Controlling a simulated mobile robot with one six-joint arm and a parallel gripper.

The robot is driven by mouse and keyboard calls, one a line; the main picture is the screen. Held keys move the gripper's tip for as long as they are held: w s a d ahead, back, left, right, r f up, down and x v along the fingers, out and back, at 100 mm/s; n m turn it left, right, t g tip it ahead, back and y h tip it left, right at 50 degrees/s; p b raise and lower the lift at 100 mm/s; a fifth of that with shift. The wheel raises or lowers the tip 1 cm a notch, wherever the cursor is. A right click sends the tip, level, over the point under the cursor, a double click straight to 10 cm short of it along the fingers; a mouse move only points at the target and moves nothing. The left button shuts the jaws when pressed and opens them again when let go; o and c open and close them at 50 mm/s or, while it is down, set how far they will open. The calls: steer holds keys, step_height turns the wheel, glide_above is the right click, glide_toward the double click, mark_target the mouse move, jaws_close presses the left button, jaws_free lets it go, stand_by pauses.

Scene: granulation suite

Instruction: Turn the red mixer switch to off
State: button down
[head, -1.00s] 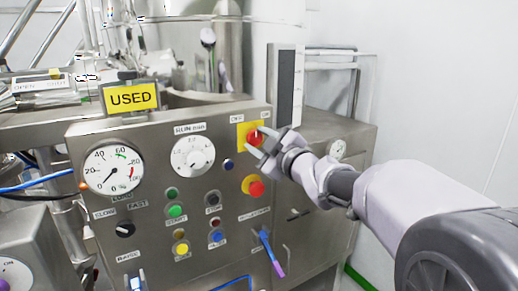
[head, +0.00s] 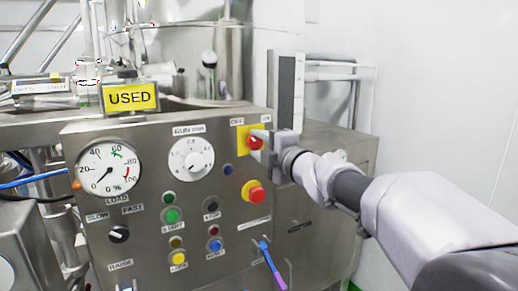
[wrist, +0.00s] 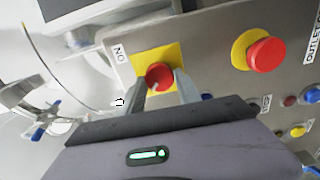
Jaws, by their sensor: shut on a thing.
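The red mixer switch (head: 255,142) is a round red knob on a yellow plate (head: 241,134) at the upper right of the steel panel. An OFF label is at the plate's upper left and an ON label at its upper right. My gripper (head: 262,143) comes from the right and is shut on the switch. In the wrist view the red knob (wrist: 158,76) sits between the two fingers of my gripper (wrist: 161,84), one on each side. The fingers partly hide the knob in the head view, and I cannot tell which label it points to.
A red emergency-style button (head: 257,195) on a yellow base sits just below the switch; it also shows in the wrist view (wrist: 266,54). A dial gauge (head: 109,168), a white knob (head: 191,159), several coloured buttons and a purple-blue lever (head: 272,265) share the panel. A yellow USED sign (head: 131,97) stands on top.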

stand_by(0.6)
steer(key=c, duration=0.9)
jaws_free()
steer(key=shift+o, duration=0.2)
steer(key=shift+d, duration=0.1)
steer(key=p+v, duration=0.2)
steer(key=v, duration=1.5)
steer(key=shift+p, duration=0.4)
steer(key=shift+s+d, duration=0.1)
steer(key=shift+s, duration=0.05)
